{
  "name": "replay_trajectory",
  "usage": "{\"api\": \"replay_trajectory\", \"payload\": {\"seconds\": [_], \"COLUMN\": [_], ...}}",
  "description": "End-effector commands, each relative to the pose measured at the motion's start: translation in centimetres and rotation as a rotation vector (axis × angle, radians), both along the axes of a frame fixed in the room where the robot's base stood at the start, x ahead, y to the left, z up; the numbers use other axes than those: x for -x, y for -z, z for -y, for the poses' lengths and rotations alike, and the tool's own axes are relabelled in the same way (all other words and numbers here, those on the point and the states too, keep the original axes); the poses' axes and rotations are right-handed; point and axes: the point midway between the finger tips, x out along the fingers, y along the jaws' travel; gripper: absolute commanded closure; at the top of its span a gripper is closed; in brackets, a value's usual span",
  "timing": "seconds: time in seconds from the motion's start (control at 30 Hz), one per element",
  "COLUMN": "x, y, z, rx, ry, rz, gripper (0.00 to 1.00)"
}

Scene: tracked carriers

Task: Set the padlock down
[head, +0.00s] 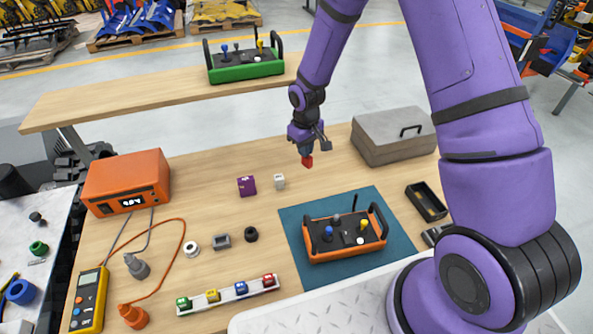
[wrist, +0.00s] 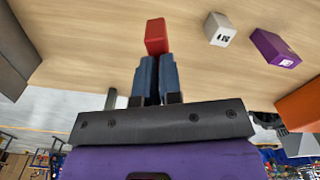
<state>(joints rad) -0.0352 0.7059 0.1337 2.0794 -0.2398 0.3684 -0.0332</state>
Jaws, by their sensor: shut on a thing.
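The padlock (head: 308,161) shows as a small red block at the tips of my gripper (head: 306,151), over the back part of the wooden table. My gripper points down and is shut on it. In the wrist view the red padlock (wrist: 157,37) sticks out past the two blue fingers (wrist: 155,78), with bare wood behind it. Its shackle is not visible. I cannot tell whether its lower end touches the table (head: 215,165).
A purple block (head: 246,186) and a grey-white block (head: 279,181) stand to the left. A grey case (head: 392,137) is to the right. An orange-framed controller (head: 344,236) sits on a teal mat (head: 292,218) in front. Bare wood surrounds the gripper.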

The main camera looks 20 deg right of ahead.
Motion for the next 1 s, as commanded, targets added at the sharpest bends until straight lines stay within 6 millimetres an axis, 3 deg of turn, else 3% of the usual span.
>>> {"api": "replay_trajectory", "payload": {"seconds": [0.1,0.33,0.53,0.97,1.0], "x": [0.0,0.0,0.0,0.0,0.0], "y": [1.8,3.3,6.0,6.7,6.7], "z": [-0.1,0.0,0.0,0.0,0.0], "rx": [0.000,0.000,0.000,0.001,0.001], "ry": [-0.001,0.000,0.001,0.001,0.001], "rz": [-0.001,0.000,-0.001,0.001,0.001], "gripper": [1.00,1.00,1.00,1.00,0.87]}}
